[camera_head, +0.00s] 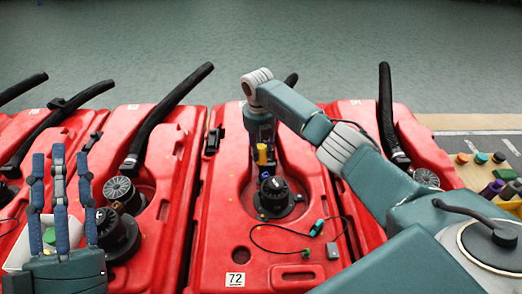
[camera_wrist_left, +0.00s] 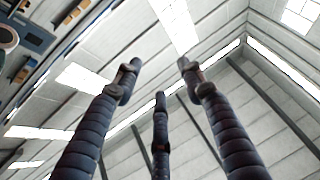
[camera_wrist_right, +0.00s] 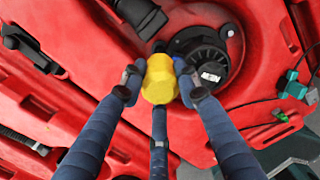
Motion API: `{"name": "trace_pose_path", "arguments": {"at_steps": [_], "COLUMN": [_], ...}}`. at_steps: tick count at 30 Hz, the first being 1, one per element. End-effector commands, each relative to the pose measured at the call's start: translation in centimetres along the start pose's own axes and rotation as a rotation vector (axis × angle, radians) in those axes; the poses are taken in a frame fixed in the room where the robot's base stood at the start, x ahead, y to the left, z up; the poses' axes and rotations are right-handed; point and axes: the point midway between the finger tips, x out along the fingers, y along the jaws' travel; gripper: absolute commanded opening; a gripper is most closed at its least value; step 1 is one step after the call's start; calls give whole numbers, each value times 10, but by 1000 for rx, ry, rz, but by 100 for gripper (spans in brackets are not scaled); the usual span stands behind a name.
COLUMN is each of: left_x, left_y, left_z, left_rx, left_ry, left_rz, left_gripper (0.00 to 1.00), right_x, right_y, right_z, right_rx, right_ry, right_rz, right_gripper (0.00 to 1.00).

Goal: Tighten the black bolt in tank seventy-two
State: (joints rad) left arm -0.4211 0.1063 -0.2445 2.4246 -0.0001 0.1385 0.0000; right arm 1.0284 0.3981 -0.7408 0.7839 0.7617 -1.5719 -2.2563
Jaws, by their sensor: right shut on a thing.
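Tank 72 (camera_head: 215,255) is the red tank in the middle of the head view, marked by a white label (camera_head: 235,279). My right gripper (camera_head: 262,148) points down over it, shut on a yellow faceted piece. That yellow piece (camera_wrist_right: 159,80) sits between the fingers in the right wrist view. Beside it is a round black cap unit (camera_wrist_right: 205,62), also in the head view (camera_head: 273,195). I cannot make out the black bolt; what lies under the yellow piece is hidden. My left gripper (camera_head: 62,165) points up at the left, open and empty, as its wrist view (camera_wrist_left: 160,85) shows.
Similar red tanks (camera_head: 150,215) with black hoses (camera_head: 168,115) stand on both sides. A thin cable with a green connector (camera_head: 316,228) lies on tank 72, right of the cap. A white bin (camera_head: 18,258) is at the left. Several coloured caps (camera_head: 481,158) stand at the right.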

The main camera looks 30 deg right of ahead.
Motion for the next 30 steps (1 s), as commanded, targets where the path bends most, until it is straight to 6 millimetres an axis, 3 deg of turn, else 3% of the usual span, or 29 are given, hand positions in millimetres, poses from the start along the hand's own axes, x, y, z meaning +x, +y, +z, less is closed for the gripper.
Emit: {"name": "trace_pose_path", "arguments": {"at_steps": [10, 24, 30], "left_x": [1, -8, -11], "left_y": [0, -7, -8], "left_z": [1, 56, 66], "left_rx": [0, 10, 11], "left_ry": [-8, -258, -302], "left_rz": [0, -13, -15], "left_gripper": [40, 40, 40], "right_x": [-2, -2, -1], "right_y": [0, 0, 0], "right_z": [1, 0, 0], "right_rx": [0, 0, 0], "right_ry": [-1, 0, -1], "right_rz": [2, 1, 2], "right_gripper": [0, 0, 0]}}
